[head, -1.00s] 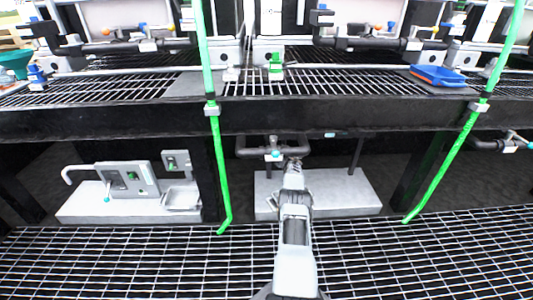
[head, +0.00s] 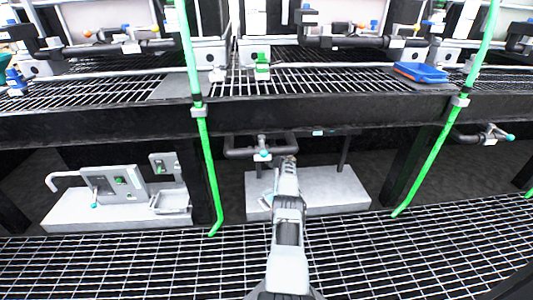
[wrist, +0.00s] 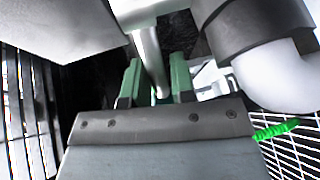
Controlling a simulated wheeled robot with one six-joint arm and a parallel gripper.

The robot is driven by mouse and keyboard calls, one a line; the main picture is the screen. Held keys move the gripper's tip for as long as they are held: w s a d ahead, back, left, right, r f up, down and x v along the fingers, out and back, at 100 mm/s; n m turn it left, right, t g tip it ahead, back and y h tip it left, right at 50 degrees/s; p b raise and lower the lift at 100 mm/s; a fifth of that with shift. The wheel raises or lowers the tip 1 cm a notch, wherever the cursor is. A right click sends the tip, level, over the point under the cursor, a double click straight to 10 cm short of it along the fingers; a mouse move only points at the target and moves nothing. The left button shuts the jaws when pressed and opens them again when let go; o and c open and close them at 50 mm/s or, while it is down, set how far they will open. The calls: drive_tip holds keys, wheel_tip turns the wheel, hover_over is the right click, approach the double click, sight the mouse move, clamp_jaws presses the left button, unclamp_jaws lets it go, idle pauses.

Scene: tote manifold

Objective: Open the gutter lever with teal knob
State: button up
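In the head view a teal knob (head: 263,155) shows on a grey valve in the dark pipe (head: 238,153) under the shelf. My gripper (head: 289,160) is just right of the middle teal knob, over the grey slab. In the wrist view my green fingers (wrist: 156,82) are apart, with a metal rod (wrist: 149,55) showing between them. I cannot tell if they touch it. No teal knob shows there.
Green hoses (head: 206,150) and (head: 430,160) hang left and right of my arm. The dark shelf edge (head: 120,123) runs overhead. A grey slab (head: 335,185) lies below the pipe. Grating (head: 400,250) covers the front. A blue tray (head: 421,72) sits on the shelf.

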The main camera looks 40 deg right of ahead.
drive_tip(key=shift+o, duration=1.4)
drive_tip(key=shift+w+a+f, duration=0.1)
drive_tip(key=shift+w+a, duration=0.3)
drive_tip(key=shift+a, duration=0.2)
drive_tip(key=shift+o, duration=0.3)
drive_tip(key=shift+s+d, duration=0.3)
drive_tip(key=shift+d, duration=0.1)
drive_tip(key=shift+s+r+p, duration=0.25)
drive_tip(key=shift+r+p, duration=0.2)
drive_tip(key=shift+p, duration=0.6)
drive_tip(key=p+v, duration=1.3)
drive_tip(key=p, duration=0.7)
drive_tip(key=shift+f+p, duration=0.3)
drive_tip(key=shift+p, duration=0.05)
drive_tip(key=shift+a, duration=0.1)
